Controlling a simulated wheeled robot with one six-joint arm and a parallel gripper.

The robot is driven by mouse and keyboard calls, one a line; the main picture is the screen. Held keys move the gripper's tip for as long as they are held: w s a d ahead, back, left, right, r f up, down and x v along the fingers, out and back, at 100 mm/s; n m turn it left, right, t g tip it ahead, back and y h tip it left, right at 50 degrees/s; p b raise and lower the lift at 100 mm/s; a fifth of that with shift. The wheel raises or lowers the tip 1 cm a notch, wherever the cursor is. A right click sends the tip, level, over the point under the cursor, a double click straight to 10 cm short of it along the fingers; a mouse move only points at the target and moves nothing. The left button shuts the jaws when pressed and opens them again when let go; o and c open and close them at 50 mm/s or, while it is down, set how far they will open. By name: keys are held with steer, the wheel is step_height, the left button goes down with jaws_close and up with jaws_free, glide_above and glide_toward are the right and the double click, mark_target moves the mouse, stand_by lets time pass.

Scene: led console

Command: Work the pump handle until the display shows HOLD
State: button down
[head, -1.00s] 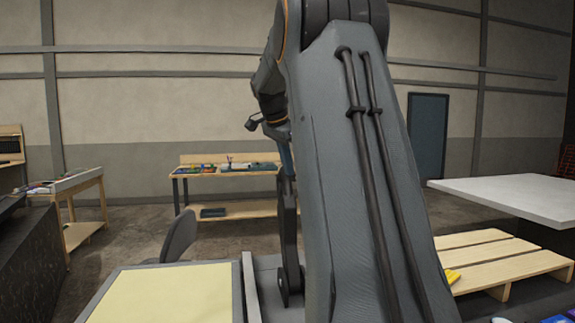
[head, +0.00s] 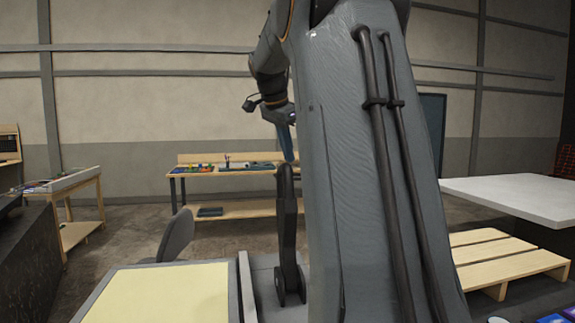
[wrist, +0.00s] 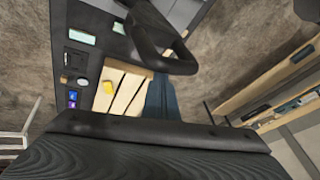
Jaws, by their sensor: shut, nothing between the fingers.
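The pump handle (head: 287,225) is a dark upright lever on a pivot at the grey base (head: 265,290), just left of my big arm link in the head view. My gripper (head: 288,152) points down with its blue-grey fingers shut and empty. Its tips are right at the top end of the handle in that view; I cannot tell whether they touch it. In the wrist view a dark looped part (wrist: 168,50) and blue-grey fingers (wrist: 163,100) show. No readable display text is in view, so I cannot tell what the display shows.
A pale yellow panel (head: 160,293) in a grey frame lies left of the handle. A grey chair back (head: 177,235) stands behind it. A wooden workbench (head: 225,172) is at the back. A pallet (head: 510,262) and a white table (head: 515,196) are at the right.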

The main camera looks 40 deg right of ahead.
steer(key=w+b+v, duration=0.1)
steer(key=v, duration=0.6)
steer(key=shift+w+d+r, duration=0.25)
steer(key=shift+w+r, duration=0.15)
steer(key=shift+r, duration=0.05)
steer(key=shift+f, duration=0.1)
stand_by(1.4)
steer(key=a+f+n+y, duration=0.2)
steer(key=a+f+n, duration=0.4)
steer(key=a+f, duration=0.55)
steer(key=a+f+n+y, duration=0.1)
steer(key=a+f+n, duration=0.6)
steer(key=f, duration=0.8)
steer(key=s+a+f+n, duration=0.2)
steer(key=s+a+f, duration=0.2)
steer(key=s+f, duration=0.2)
steer(key=s+a+f+n+y, duration=0.1)
steer(key=s+a+f+n, duration=0.1)
steer(key=s+a+f, duration=0.3)
steer(key=s+a+f+n+b, duration=0.1)
steer(key=s+a+f, duration=0.3)
steer(key=s+f, duration=0.4)
steer(key=shift+s+a+f+n+y, duration=0.4)
steer(key=shift+s+n, duration=0.2)
steer(key=shift+n, duration=0.2)
steer(key=shift+s+f+g, duration=0.2)
steer(key=shift+s+g, duration=0.1)
steer(key=shift+s, duration=0.05)
